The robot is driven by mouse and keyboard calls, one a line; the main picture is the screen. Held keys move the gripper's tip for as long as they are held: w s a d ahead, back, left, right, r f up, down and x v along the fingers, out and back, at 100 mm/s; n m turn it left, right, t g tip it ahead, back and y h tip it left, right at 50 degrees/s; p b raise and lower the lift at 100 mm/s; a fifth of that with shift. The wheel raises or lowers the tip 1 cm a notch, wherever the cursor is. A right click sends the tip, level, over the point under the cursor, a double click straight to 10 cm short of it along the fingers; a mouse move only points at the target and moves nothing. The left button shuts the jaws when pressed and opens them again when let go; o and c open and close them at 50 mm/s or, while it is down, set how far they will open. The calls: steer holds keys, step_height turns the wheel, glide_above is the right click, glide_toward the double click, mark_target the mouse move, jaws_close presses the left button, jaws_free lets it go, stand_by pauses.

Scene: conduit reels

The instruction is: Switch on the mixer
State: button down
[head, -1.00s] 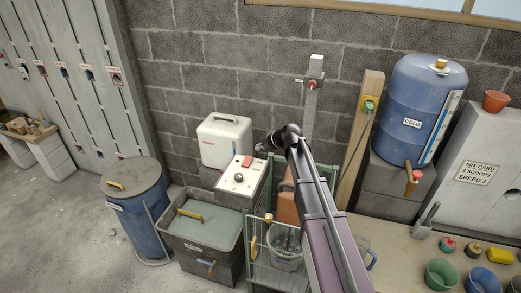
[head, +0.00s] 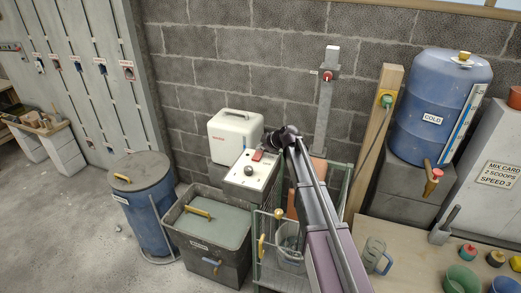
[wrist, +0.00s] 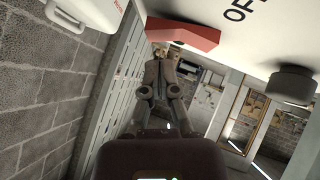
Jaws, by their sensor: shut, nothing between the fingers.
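The mixer's white control panel (head: 244,181) is in the middle of the head view, with a red rocker switch (head: 258,155) and a dark round knob (head: 249,171). In the wrist view the red switch (wrist: 182,36) juts from the white panel (wrist: 260,35), by printing that reads "OF", the rest cut off. The knob (wrist: 291,85) is at the right. My gripper (wrist: 157,50) is shut and empty, its fingertips close by the switch; I cannot tell whether they touch. In the head view my gripper (head: 267,142) is small and dark just behind the switch.
A white box with a handle (head: 234,135) stands behind the panel against the block wall. A green-framed mesh guard (head: 268,244) encloses a clear bucket (head: 289,250) below. A grey bin (head: 212,243) and blue drum (head: 148,212) stand left. A bench is at right.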

steer(key=shift+w+d+f+b, duration=0.1)
steer(key=shift+w+f+b, duration=0.2)
steer(key=shift+f+b, duration=0.35)
steer(key=shift+f, duration=0.15)
